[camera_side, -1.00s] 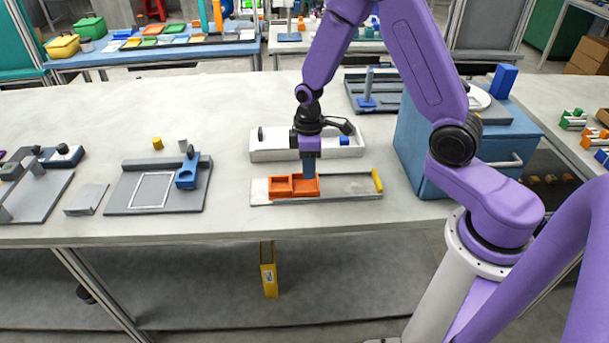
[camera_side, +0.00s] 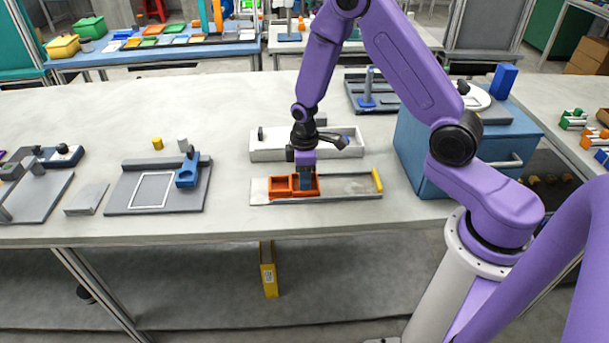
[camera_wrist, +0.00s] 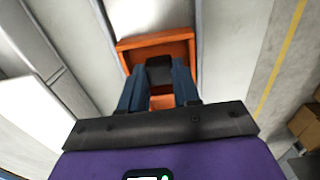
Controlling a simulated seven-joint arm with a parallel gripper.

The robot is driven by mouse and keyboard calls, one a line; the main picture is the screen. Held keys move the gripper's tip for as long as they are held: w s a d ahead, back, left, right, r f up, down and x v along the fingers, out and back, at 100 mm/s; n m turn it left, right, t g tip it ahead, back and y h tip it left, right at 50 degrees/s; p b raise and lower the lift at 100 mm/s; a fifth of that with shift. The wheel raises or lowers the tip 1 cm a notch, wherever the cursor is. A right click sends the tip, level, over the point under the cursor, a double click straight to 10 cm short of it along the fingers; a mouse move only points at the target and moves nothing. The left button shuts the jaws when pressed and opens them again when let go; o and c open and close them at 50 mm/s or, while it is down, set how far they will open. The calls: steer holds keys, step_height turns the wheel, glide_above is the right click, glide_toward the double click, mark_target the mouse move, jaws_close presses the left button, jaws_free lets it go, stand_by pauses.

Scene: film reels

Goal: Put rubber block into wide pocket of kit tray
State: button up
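The orange kit tray (camera_side: 281,187) lies on a flat board, with two pockets showing side by side in the side view. My gripper (camera_side: 306,185) points down with its blue fingertips inside the right pocket. In the wrist view, my gripper (camera_wrist: 160,76) has a finger against each side of the dark rubber block (camera_wrist: 160,70). The block is within the orange walls of the tray (camera_wrist: 155,41). Its underside is hidden, so I cannot tell whether it touches the pocket floor. In the side view the fingers and tray wall hide the block.
The board (camera_side: 345,186) under the tray has a yellow bar (camera_side: 377,180) at its right end. A white bin (camera_side: 268,152) stands close behind. A blue cabinet (camera_side: 420,150) stands to the right. A grey fixture (camera_side: 155,188) lies left, with bare table between.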

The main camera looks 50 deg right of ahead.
steer(key=shift+o, duration=0.4)
step_height(320, 180, up, 12)
steer(key=s+a+r+n, duration=0.1)
steer(key=s+a+r, duration=0.2)
steer(key=s, duration=0.3)
steer(key=s+a+r+n, duration=0.1)
steer(key=s+a+r, duration=0.2)
steer(key=s, duration=0.3)
steer(key=s+d+r+n, duration=0.1)
steer(key=s+r, duration=0.1)
steer(key=s, duration=1.4)
steer(key=shift+r+n, duration=0.15)
steer(key=shift+n, duration=0.15)
